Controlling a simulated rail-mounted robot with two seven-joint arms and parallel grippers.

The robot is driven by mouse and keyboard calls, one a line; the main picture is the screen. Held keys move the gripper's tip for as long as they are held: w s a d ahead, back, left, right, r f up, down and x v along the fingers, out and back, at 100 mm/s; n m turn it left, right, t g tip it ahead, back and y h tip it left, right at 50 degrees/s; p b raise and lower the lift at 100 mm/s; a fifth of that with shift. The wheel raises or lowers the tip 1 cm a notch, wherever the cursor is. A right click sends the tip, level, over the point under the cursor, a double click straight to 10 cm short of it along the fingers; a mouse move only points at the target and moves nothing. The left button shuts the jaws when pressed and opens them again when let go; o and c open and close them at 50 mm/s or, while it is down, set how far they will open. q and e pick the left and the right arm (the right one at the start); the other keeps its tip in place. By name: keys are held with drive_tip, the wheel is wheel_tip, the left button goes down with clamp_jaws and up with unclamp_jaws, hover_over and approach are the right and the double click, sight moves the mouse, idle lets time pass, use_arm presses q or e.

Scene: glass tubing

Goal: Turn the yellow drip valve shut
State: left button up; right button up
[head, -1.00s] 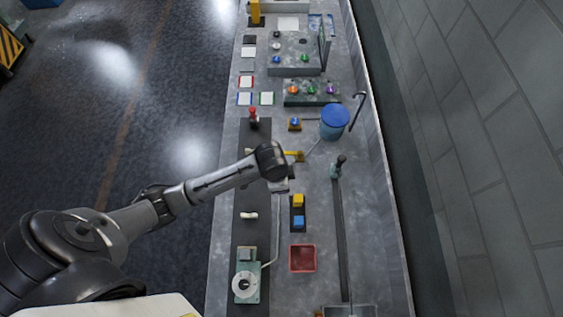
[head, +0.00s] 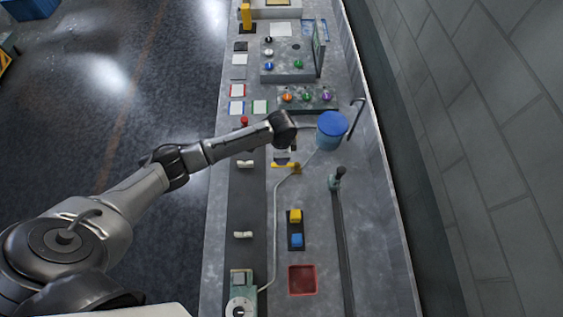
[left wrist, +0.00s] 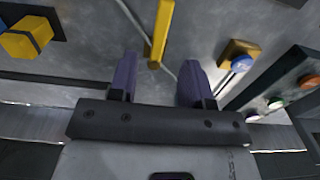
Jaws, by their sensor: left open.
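The yellow drip valve (head: 285,166) is a thin yellow bar handle on the bench, set crosswise on the glass tubing (head: 277,210), with a darker yellow end at its right. My left gripper (head: 283,152) is just beyond it in the head view, partly hidden under my own wrist. In the left wrist view the yellow valve handle (left wrist: 162,32) runs from the top edge down to between the two purple fingers of my left gripper (left wrist: 157,82). The fingers are spread apart and empty. My right gripper is not in view.
A blue-lidded container (head: 331,130) stands close to the right of my left wrist. A knob panel (head: 306,98) lies beyond it. A yellow button and a blue button (head: 296,240) and a red tray (head: 302,280) lie nearer. A lever (head: 336,180) stands on a slotted rail.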

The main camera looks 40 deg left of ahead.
use_arm(q)
drive_tip(key=shift+f, duration=3.2)
drive_tip(key=shift+c, duration=0.2)
clamp_jaws()
